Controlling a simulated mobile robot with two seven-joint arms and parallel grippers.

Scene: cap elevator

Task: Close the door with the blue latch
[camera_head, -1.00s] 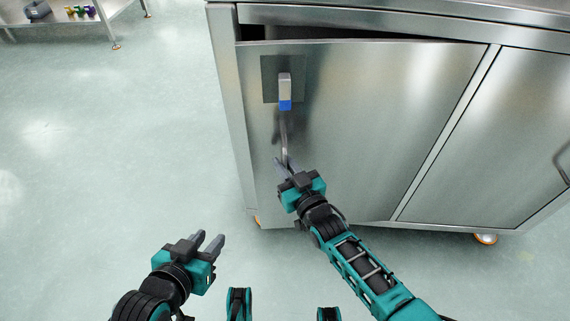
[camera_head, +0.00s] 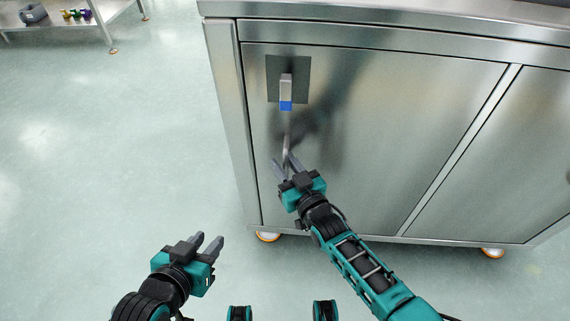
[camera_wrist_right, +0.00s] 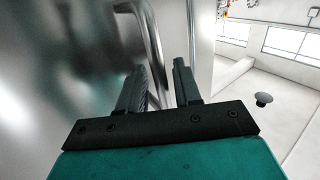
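The steel cabinet door (camera_head: 380,130) looks flush with the cabinet frame in the head view. The latch with its blue tip (camera_head: 286,104) hangs straight down on a dark plate at the door's upper left. Below it is a curved bar handle (camera_head: 287,138). My right gripper (camera_head: 287,167) is at the lower end of the handle with its fingers apart. In the right wrist view the handle (camera_wrist_right: 152,45) runs between the finger tips, and the gap around it shows my gripper (camera_wrist_right: 165,82) is not clamped. My left gripper (camera_head: 207,243) is open and empty over the floor.
A second door panel (camera_head: 510,160) is to the right on the same cabinet, which stands on orange-rimmed casters (camera_head: 268,236). A low shelf (camera_head: 95,22) with small items is at the far upper left. The floor on the left is clear.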

